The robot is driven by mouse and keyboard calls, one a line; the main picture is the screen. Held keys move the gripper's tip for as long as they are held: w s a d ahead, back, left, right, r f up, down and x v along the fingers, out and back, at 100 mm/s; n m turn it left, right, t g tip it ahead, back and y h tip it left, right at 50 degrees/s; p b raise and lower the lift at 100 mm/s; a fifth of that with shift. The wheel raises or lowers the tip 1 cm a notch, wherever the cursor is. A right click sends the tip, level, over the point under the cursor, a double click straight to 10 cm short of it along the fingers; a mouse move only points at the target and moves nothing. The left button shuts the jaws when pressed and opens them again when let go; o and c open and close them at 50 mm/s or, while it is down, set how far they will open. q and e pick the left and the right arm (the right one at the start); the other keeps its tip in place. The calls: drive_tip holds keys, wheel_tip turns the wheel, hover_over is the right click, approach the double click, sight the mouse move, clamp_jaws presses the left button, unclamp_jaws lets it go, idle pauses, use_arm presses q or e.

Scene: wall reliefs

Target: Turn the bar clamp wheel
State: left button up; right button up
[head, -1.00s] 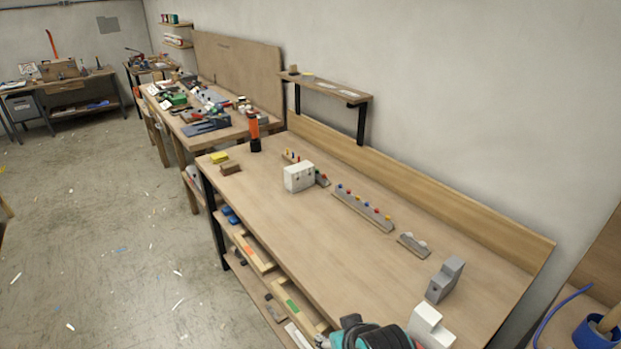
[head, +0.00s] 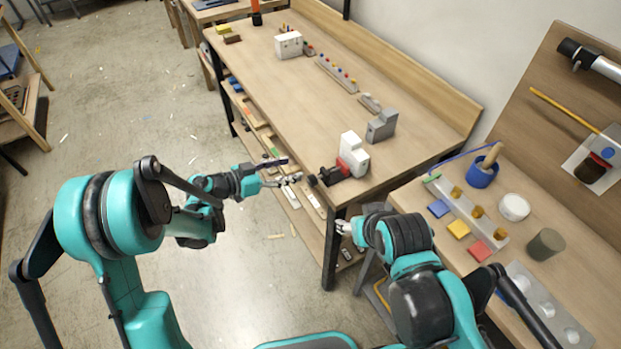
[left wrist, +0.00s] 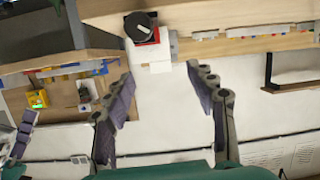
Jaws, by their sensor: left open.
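The bar clamp (head: 334,175) has a dark body and a red part against a white block (head: 353,153) at the near corner of the workbench. In the left wrist view its round black wheel (left wrist: 140,27) faces the camera, with the red part (left wrist: 152,39) behind it. My left gripper (head: 292,170) is open and empty, just left of the clamp and apart from it.
A grey block (head: 381,125) stands behind the white block on the workbench (head: 300,85). A second table at the right holds a blue cup (head: 482,172), a white cup (head: 514,207) and coloured squares. A bench leg (head: 331,250) stands near my right gripper. Floor to the left is open.

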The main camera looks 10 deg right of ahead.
sight(309, 181)
use_arm(q)
drive_tip(key=shift+g+y, duration=0.3)
drive_tip(key=shift+g, duration=0.5)
drive_tip(key=d+f+b, duration=0.1)
drive_tip(key=d+f, duration=0.1)
drive_tip(key=f, duration=0.1)
drive_tip(key=d+f, duration=0.3)
drive_tip(key=shift+s+d+f+b, duration=0.1)
drive_tip(key=shift+d+f+b, duration=0.25)
drive_tip(key=shift+f+b, duration=0.05)
drive_tip(key=shift+w+d+f, duration=0.15)
drive_tip(key=shift+w+d, duration=0.05)
drive_tip(key=shift+d, duration=0.4)
drive_tip(key=c, duration=1.2)
